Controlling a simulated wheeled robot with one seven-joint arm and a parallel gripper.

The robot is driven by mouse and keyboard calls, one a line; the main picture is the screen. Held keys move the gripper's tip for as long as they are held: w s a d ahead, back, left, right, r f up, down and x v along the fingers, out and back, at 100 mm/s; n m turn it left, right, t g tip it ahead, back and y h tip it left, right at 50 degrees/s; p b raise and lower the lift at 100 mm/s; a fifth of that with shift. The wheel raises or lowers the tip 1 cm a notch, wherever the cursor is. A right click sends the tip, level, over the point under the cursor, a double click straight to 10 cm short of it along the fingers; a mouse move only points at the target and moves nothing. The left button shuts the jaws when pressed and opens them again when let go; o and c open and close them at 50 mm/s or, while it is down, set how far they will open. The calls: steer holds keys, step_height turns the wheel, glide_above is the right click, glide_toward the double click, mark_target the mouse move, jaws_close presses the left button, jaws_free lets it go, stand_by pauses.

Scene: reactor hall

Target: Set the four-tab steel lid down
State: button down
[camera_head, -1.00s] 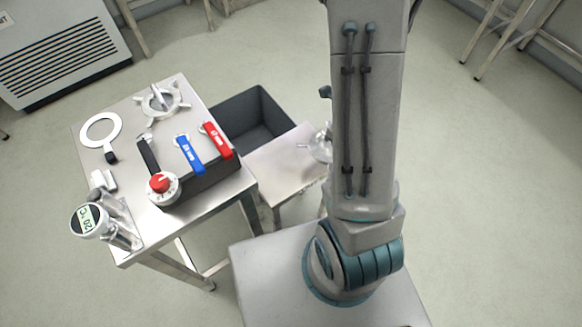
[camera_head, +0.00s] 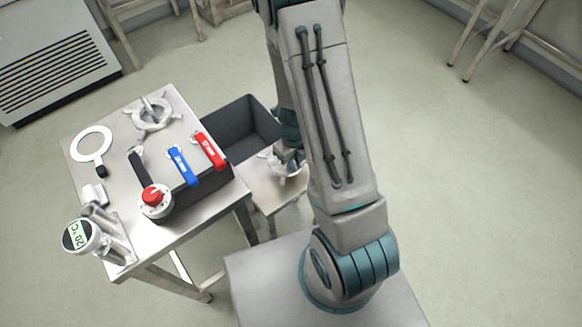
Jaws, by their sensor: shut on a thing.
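The steel lid (camera_head: 285,167) with tabs is at the low side table, partly hidden by my gripper and arm. My gripper (camera_head: 291,156) is over its middle, shut on it; the fingertips are hard to make out. I cannot tell whether the lid touches the low table (camera_head: 262,190) or is just above it. A similar steel piece (camera_head: 155,115) with several tabs and an upright handle lies at the back of the taller steel table (camera_head: 185,222).
A dark open bin (camera_head: 245,130) stands behind the low table. The taller table holds a white ring (camera_head: 91,146), a black box with blue (camera_head: 182,166) and red (camera_head: 209,150) levers, a red-knobbed dial (camera_head: 153,200) and a round display (camera_head: 80,236). The low table's front left is bare.

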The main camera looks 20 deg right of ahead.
steer(key=shift+w+a+f, duration=0.2)
steer(key=shift+a+f, duration=0.15)
steer(key=shift+f+b, duration=0.65)
steer(key=shift+f, duration=1.2)
steer(key=shift+f, duration=0.25)
steer(key=c, duration=1.4)
jaws_free()
steer(key=shift+c, duration=0.2)
steer(key=shift+r, duration=0.15)
